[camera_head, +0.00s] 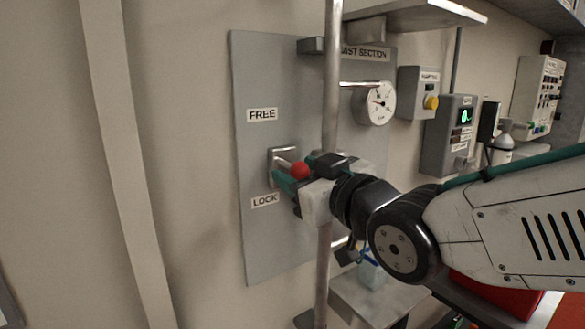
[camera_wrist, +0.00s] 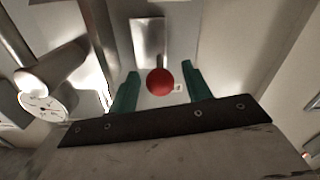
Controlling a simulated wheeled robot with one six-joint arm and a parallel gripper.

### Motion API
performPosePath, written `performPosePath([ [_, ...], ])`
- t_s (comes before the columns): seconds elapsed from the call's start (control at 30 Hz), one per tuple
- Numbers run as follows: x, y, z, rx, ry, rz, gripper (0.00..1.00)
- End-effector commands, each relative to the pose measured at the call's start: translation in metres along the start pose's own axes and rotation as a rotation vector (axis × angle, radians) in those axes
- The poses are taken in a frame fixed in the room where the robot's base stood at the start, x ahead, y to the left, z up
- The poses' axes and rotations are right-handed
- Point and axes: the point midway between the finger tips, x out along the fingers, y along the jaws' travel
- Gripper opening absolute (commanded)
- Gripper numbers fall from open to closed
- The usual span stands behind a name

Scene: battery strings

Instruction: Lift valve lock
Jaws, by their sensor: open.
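The valve lock is a small metal lever with a red ball knob (camera_head: 299,170) on a grey wall panel (camera_head: 262,240). It sits between the "FREE" label (camera_head: 262,114) above and the "LOCK" label (camera_head: 265,201) just below, nearer "LOCK". My gripper (camera_head: 285,180) is at the lever, with its green fingers open. In the wrist view the red knob (camera_wrist: 160,82) shows between the two open fingers of my gripper (camera_wrist: 160,88), with a gap on each side. The metal lever plate (camera_wrist: 148,42) lies beyond it. Part of the lever is hidden by my gripper in the head view.
A vertical metal pipe (camera_head: 331,90) stands just in front of the panel, close to my wrist. A round gauge (camera_head: 381,103) is at the right on a short pipe. Control boxes (camera_head: 450,135) and a shelf (camera_head: 420,14) are farther right. The wall at left is clear.

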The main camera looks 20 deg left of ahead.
Motion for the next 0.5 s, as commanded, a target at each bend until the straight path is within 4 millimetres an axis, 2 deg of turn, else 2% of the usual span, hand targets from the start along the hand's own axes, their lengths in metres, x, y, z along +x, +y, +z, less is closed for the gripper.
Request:
performPosePath([
  [0.1, 0.015, 0.000, 0.000, 0.001, -0.001, -0.001, 0.49],
  [0.2, 0.022, 0.000, 0.000, 0.000, -0.001, -0.001, 0.49],
  [0.5, 0.025, 0.000, 0.000, 0.000, -0.001, 0.000, 0.49],
])
